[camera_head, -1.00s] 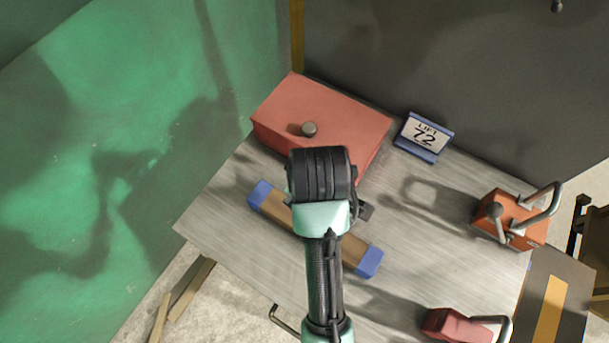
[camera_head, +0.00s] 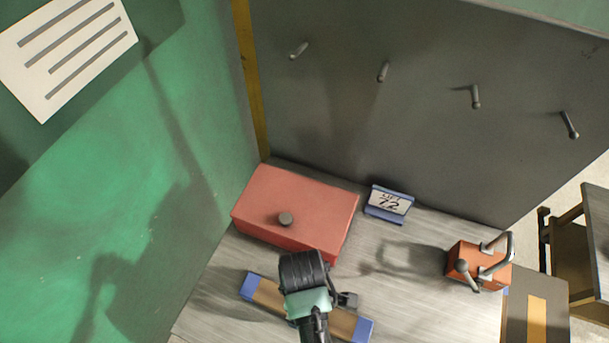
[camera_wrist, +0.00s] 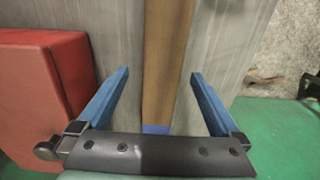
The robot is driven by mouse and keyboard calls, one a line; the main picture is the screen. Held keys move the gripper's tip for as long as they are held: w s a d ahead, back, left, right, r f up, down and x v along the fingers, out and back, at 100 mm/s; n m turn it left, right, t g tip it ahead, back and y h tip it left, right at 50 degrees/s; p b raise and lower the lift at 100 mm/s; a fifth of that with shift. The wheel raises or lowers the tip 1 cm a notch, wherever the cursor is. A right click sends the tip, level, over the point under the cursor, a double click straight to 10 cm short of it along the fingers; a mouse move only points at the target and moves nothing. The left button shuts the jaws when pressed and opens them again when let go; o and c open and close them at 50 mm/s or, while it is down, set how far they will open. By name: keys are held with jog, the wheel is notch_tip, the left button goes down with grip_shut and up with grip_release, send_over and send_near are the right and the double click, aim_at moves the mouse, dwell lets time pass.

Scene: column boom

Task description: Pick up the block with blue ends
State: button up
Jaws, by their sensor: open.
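The block with blue ends (camera_head: 268,293) is a long brown bar lying on the grey bench, and my wrist covers its middle in the head view. It also shows in the wrist view as a brown strip (camera_wrist: 166,60), with one blue end (camera_wrist: 156,129) near the gripper's base. My gripper (camera_wrist: 160,73) is open, its two blue fingers on either side of the strip with a gap at each side. I cannot tell how high the fingertips are above the block. In the head view the fingers are hidden beneath my wrist.
A red box (camera_head: 295,205) with a dark knob lies close behind the block. A green wall (camera_head: 110,190) rises at left, and a dark panel with several pegs at the back.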

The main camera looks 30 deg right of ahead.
jog(key=f, duration=0.2)
jog(key=f+p, duration=0.1)
jog(key=f, duration=0.1)
jog(key=shift+s, duration=0.4)
jog(key=shift+f, duration=0.65)
jog(key=shift+w, duration=0.1)
grip_shut()
